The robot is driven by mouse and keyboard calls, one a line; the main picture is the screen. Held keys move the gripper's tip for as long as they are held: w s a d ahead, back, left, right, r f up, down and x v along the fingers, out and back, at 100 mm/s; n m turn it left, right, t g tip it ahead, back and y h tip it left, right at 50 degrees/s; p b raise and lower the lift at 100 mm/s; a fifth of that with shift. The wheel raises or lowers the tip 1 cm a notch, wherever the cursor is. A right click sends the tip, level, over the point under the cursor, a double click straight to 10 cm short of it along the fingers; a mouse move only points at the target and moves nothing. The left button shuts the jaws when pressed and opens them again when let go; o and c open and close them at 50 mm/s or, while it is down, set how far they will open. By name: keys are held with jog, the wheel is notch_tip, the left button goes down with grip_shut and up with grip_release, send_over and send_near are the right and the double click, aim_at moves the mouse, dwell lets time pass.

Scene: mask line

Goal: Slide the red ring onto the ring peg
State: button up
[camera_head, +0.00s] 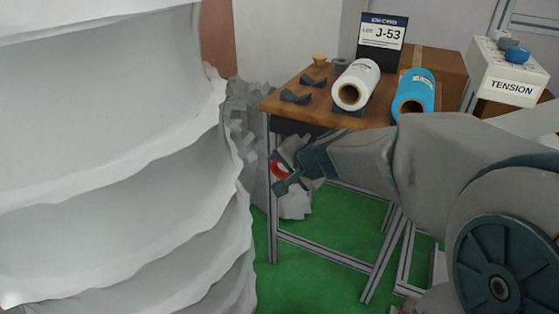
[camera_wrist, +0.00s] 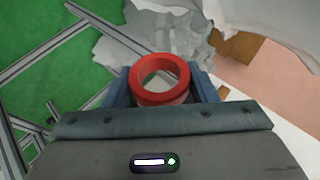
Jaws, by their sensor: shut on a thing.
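The red ring (camera_wrist: 143,97) is held between the two fingers of my gripper (camera_wrist: 160,88), with its round opening facing the wrist camera. In the head view the red ring (camera_head: 277,170) shows partly at the end of my gripper (camera_head: 286,172), in front of the table's left legs and below the table top. My gripper is shut on the ring and is clear of the table. I cannot make out the ring peg in either view.
A wooden table (camera_head: 300,108) holds a white roll (camera_head: 362,76), a blue roll (camera_head: 420,86), dark cradles (camera_head: 296,97) and a J-53 sign (camera_head: 382,40). A TENSION box (camera_head: 510,70) stands right. Large white folded material (camera_head: 110,130) fills the left. Green floor (camera_head: 325,225) lies below.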

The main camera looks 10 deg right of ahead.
jog(key=shift+w, duration=0.1)
jog(key=shift+w+d+b, duration=0.3)
jog(key=shift+w+d, duration=0.45)
jog(key=shift+w, duration=0.2)
jog(key=shift+w+d+b, duration=0.3)
jog(key=shift+w+d, duration=0.4)
jog(key=shift+w, duration=0.25)
jog(key=shift+w+d+b, duration=0.25)
jog(key=shift+w+d, duration=0.2)
jog(key=shift+w, duration=0.2)
jog(key=shift+w+d+b, duration=0.2)
jog(key=shift+w+d, duration=0.25)
jog(key=shift+w, duration=0.15)
jog(key=shift+w+d, duration=0.2)
jog(key=shift+w, duration=0.1)
jog(key=shift+f+b, duration=0.3)
jog(key=shift+b, duration=0.3)
jog(key=o, duration=1.1)
jog(key=shift+c, duration=0.2)
